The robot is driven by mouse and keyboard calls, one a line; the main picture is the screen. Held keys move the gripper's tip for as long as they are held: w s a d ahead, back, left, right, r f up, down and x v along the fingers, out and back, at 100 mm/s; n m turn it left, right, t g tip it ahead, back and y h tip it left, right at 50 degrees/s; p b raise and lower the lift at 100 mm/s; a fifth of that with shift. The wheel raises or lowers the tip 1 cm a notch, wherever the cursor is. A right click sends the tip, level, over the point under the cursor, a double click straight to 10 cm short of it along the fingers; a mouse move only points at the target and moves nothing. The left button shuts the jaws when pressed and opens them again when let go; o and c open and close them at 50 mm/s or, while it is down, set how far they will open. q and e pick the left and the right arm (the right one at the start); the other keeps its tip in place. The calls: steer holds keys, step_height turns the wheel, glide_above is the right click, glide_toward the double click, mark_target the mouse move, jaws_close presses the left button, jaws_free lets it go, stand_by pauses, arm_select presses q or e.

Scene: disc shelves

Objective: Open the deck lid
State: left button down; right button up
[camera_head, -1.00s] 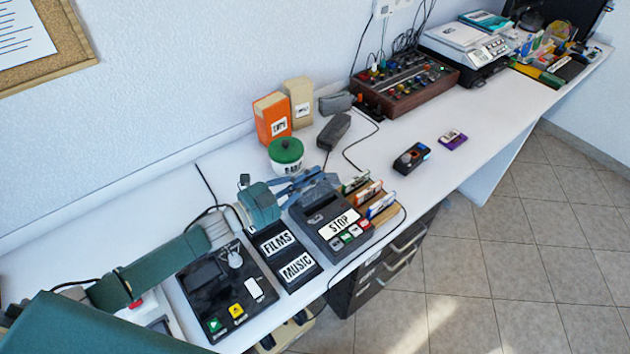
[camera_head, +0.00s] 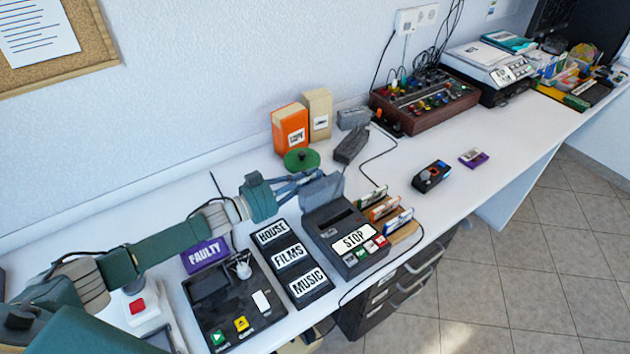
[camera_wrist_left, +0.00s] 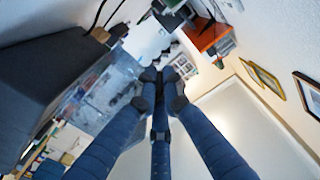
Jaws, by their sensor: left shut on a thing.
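The deck (camera_head: 345,238) is a dark grey box with a white STOP label and small coloured buttons, on the desk at the centre of the head view. Its grey-blue lid (camera_head: 323,191) stands raised at the deck's back edge, clear of the top. My left gripper (camera_head: 312,178) comes in from the left behind the lid and is shut on its upper edge; the fingers partly hide the contact. In the left wrist view the fingertips (camera_wrist_left: 160,83) are together, with a translucent panel close by on the left. My right gripper is not in view.
Orange (camera_head: 290,130) and beige (camera_head: 318,113) boxes are behind.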

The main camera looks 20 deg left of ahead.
arm_select(q)
steer(key=shift+w+a+f+b, duration=0.25)
steer(key=shift+a+f+b, duration=0.1)
steer(key=shift+b, duration=0.05)
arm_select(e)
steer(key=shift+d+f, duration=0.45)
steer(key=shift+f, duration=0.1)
arm_select(q)
steer(key=shift+f, duration=0.1)
steer(key=c, duration=2.1)
jaws_free()
steer(key=shift+o, duration=0.9)
steer(key=shift+w+f, duration=0.1)
steer(key=shift+w, duration=0.05)
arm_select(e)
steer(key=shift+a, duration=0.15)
arm_select(q)
steer(key=v, duration=1.2)
